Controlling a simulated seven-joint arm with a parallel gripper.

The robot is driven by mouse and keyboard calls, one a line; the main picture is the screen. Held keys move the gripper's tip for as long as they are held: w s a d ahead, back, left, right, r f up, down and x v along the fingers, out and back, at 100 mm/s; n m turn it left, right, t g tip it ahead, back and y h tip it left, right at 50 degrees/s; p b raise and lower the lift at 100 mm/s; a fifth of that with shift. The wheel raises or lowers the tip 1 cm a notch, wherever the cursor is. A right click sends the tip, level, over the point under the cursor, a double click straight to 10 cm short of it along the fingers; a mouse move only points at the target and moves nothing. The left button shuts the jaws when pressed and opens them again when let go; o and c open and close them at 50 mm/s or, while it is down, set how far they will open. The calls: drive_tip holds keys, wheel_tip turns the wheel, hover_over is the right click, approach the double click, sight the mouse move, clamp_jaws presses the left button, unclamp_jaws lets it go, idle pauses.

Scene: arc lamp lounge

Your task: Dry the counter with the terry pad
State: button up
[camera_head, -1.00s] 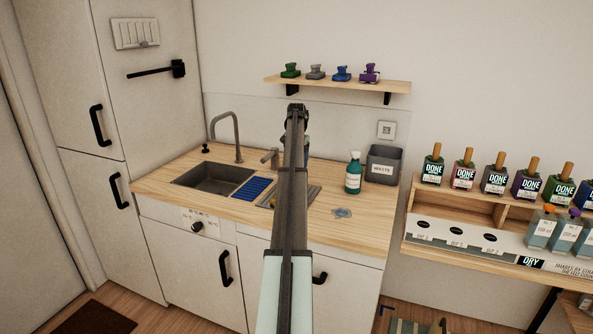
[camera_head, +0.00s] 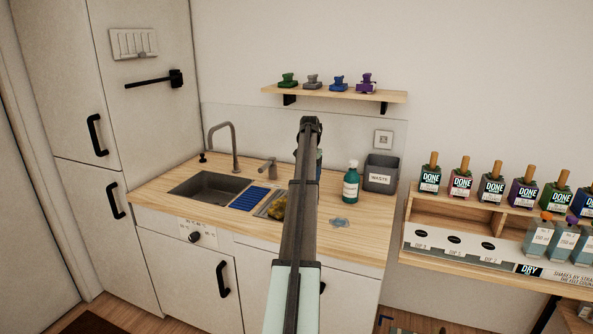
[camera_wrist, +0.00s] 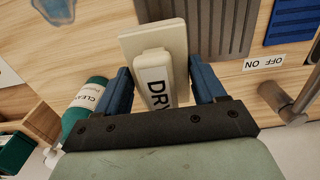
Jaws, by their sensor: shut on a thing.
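The terry pad (camera_wrist: 140,43) is a cream pad with a backing block marked "DRY". In the wrist view it sits between the blue fingers of my gripper (camera_wrist: 160,80), which is shut on its block. The pad appears above the wooden counter (camera_head: 372,245), beside the grey ridged tray; I cannot tell whether it touches. In the head view my arm hides the pad and most of the gripper. A bluish wet patch (camera_head: 339,223) lies on the counter right of my arm. It also shows at the top left of the wrist view (camera_wrist: 58,8).
A green bottle (camera_head: 351,183) and a grey waste bin (camera_head: 381,176) stand at the back right. Left are the sink (camera_head: 207,187), faucet (camera_head: 235,150) and blue ridged mat (camera_head: 249,199). A yellowish lump (camera_head: 277,209) lies on the grey tray. The front right counter looks clear.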

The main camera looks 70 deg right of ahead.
hover_over(344, 217)
drive_tip(key=w, duration=0.2)
drive_tip(key=f, duration=0.2)
drive_tip(key=shift+s+a+f, duration=0.1)
drive_tip(key=shift+s+f, duration=0.05)
drive_tip(key=shift+f, duration=1.35)
drive_tip(key=shift+s+a+f, duration=0.1)
drive_tip(key=shift+f, duration=1.35)
wheel_tip(344, 217, down, 2)
drive_tip(key=shift+a+f, duration=0.1)
drive_tip(key=shift+a, duration=0.9)
drive_tip(key=shift+c, duration=0.3)
drive_tip(key=shift+a, duration=3.7)
drive_tip(key=shift+d, duration=4.7)
drive_tip(key=shift+s+d, duration=0.1)
drive_tip(key=shift+s, duration=0.85)
drive_tip(key=shift+w+a, duration=0.1)
drive_tip(key=shift+a, duration=4.7)
drive_tip(key=shift+d, duration=4.75)
drive_tip(key=shift+d+r, duration=0.1)
drive_tip(key=shift+r, duration=0.1)
wheel_tip(344, 217, up, 8)
